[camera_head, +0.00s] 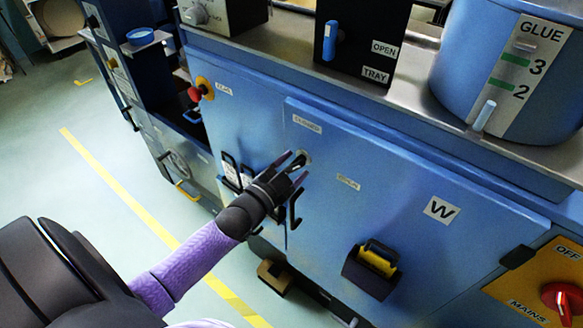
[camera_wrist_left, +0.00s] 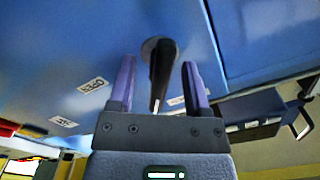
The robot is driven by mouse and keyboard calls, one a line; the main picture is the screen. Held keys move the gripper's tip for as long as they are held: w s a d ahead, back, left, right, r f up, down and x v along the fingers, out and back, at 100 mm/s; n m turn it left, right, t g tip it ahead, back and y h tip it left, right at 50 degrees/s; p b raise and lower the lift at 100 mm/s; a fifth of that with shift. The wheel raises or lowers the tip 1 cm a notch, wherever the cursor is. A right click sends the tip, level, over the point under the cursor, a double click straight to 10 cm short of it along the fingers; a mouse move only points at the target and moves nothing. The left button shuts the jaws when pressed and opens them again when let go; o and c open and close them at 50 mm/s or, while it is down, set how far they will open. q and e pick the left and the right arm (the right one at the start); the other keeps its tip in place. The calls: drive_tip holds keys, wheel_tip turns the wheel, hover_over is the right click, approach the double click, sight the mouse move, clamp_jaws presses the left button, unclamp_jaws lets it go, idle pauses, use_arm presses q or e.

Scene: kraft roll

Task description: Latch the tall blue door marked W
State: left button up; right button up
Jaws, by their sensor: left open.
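The tall blue door (camera_head: 385,205) marked W (camera_head: 441,209) fills the middle of the head view. It looks flush with the cabinet front, though a small gap cannot be ruled out. My left gripper (camera_head: 297,164) is at the latch near the door's upper left edge, its fingers open. In the wrist view, the black latch lever (camera_wrist_left: 162,72) on its round base stands between the two purple fingers of the gripper (camera_wrist_left: 158,64), with space showing on both sides. In the head view the gripper hides most of the lever. My right gripper is not in view.
A black holder (camera_head: 371,272) with a yellow item sticks out from the door's lower part. A red button (camera_head: 194,93) is at upper left, and a red mains switch (camera_head: 562,300) at lower right. The floor at left is clear.

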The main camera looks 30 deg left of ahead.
use_arm(q)
clamp_jaws()
drive_tip(key=shift+n, duration=0.3)
drive_tip(key=n+p, duration=0.1)
drive_tip(key=n, duration=0.1)
drive_tip(key=shift+r+n, duration=0.1)
drive_tip(key=shift+n, duration=0.2)
drive_tip(key=shift+n+p, duration=0.65)
drive_tip(key=shift+n, duration=1.35)
unclamp_jaws()
drive_tip(key=shift+n, duration=0.3)
